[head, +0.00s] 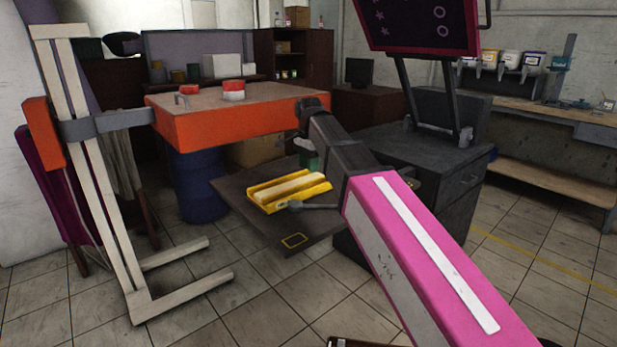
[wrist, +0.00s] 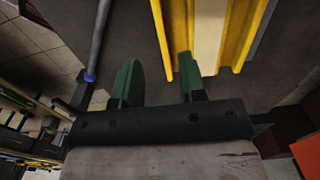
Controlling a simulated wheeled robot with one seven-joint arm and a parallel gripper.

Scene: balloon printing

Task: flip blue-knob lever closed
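A grey lever rod (head: 318,207) lies beside a yellow channel-shaped fixture (head: 262,195) on a dark board. In the wrist view the rod (wrist: 98,45) runs down at the left to a small blue knob (wrist: 90,77). My gripper (wrist: 158,78) is open and empty, with two green fingers. The knob is left of the left finger and outside the gap. The right finger overlaps the yellow fixture (wrist: 240,35) in the picture; I cannot tell whether they touch. In the head view, green at my gripper (head: 309,160) shows above and behind the fixture; the blue knob cannot be made out.
The dark board (head: 235,190) has a yellow square mark near its front corner. An orange-sided table (head: 220,122) stands behind it, a dark cabinet (head: 470,185) to the right. A white wooden frame (head: 100,170) stands at the left. Tiled floor is open in front.

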